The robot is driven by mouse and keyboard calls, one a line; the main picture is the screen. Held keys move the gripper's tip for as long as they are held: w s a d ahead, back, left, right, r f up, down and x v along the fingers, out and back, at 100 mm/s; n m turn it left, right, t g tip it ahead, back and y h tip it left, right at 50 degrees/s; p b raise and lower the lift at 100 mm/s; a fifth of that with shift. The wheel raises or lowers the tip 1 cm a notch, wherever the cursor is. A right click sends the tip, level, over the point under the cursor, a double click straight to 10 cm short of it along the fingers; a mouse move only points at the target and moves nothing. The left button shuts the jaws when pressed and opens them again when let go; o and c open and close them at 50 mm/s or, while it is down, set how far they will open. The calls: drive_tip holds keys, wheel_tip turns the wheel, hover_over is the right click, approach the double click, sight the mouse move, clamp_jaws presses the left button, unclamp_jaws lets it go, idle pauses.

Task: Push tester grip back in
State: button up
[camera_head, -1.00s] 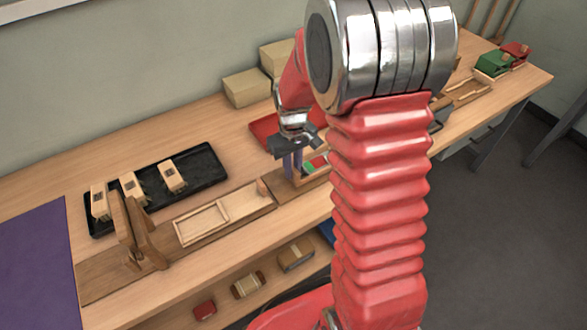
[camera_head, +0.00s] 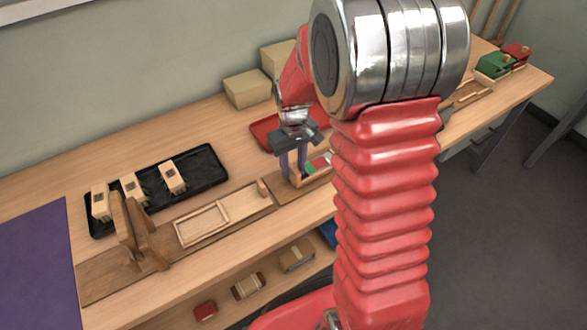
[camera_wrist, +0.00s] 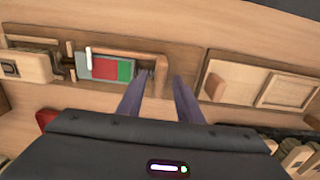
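The tester (camera_wrist: 75,68) is a wooden fixture with a grey, red and green scale (camera_wrist: 112,69) and a white pointer (camera_wrist: 88,57). Its wooden grip (camera_wrist: 161,72) is at the right end of the scale in the wrist view. My gripper (camera_wrist: 159,80) is open, its two purple-grey fingers apart with the grip's end bar between their tips. I cannot tell whether either finger touches it. In the head view my gripper (camera_head: 292,174) points down at the tester's left end; my arm hides part of the tester.
A wooden board with a shallow frame (camera_head: 203,224) lies left of the tester. A black tray (camera_head: 205,160) with wooden blocks is behind it, near a wooden stand (camera_head: 138,235). A red tray (camera_head: 262,132) and cardboard-coloured boxes (camera_head: 247,88) stand behind my gripper.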

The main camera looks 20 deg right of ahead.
wheel_tip(320, 180, up, 12)
idle(0.5)
idle(0.4)
drive_tip(key=s+a+r+m+t, duration=0.1)
drive_tip(key=s+a+r+t, duration=0.1)
drive_tip(key=s+r, duration=0.3)
drive_tip(key=s+a+r+t, duration=0.3)
drive_tip(key=s+a+r, duration=0.1)
drive_tip(key=s, duration=1)
drive_tip(key=shift+s+a+r+m+t, duration=0.3)
drive_tip(key=shift+a+r+m, duration=0.1)
drive_tip(key=shift+a, duration=0.3)
drive_tip(key=shift+a, duration=0.1)
